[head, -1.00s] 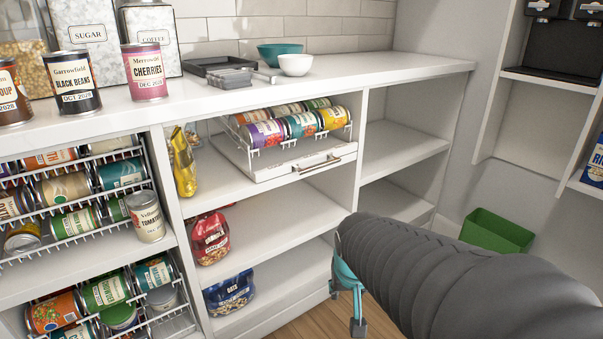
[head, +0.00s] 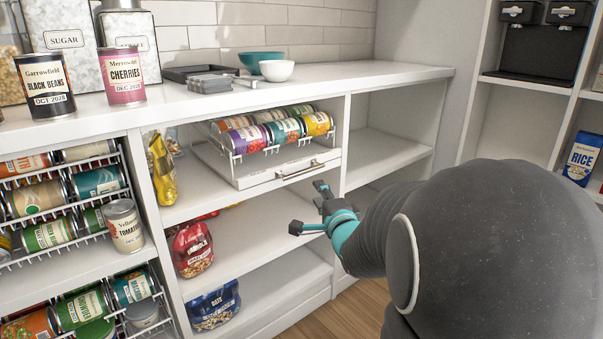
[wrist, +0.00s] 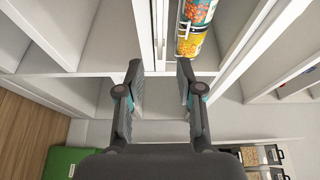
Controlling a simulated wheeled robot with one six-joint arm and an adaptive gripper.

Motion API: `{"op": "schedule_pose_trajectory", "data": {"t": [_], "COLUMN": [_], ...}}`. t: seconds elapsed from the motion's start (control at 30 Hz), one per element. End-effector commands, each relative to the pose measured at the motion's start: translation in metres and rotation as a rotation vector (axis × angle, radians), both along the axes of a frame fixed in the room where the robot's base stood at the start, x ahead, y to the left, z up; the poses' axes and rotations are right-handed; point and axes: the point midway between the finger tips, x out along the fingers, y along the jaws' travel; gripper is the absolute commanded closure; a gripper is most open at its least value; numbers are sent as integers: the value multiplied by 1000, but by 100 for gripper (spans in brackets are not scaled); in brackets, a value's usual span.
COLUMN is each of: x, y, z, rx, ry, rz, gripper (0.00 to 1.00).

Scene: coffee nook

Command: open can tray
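The can tray (head: 250,179) is a white sliding tray with a wire rack on the middle cabinet's upper shelf. Several cans (head: 283,131) lie in the rack. Its front has a slim metal bar handle (head: 301,170). In the wrist view, the tray's cans (wrist: 190,45) show at the top, beside its pale front. My gripper (head: 308,208) is below and slightly right of the handle, apart from it. In the wrist view my gripper (wrist: 158,72) is open, with its two fingers spread and nothing between them. Part of my arm hides the lower right shelves.
A gold bag (head: 162,170) stands left of the tray. A red bag (head: 193,249) and a blue oats bag (head: 215,305) sit on lower shelves. The counter (head: 300,90) above holds cans, canisters and bowls. A green bin (wrist: 62,160) is on the floor.

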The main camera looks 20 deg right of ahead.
Motion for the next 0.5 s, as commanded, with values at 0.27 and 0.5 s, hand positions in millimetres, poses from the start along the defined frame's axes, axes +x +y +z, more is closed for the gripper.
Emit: {"op": "schedule_pose_trajectory", "data": {"t": [0.27, 0.5], "x": [18, 61], "y": [-2, -7], "z": [-1, -1], "rx": [38, 37], "ry": [-4, -3], "rz": [1, 1], "gripper": [64, 64]}}
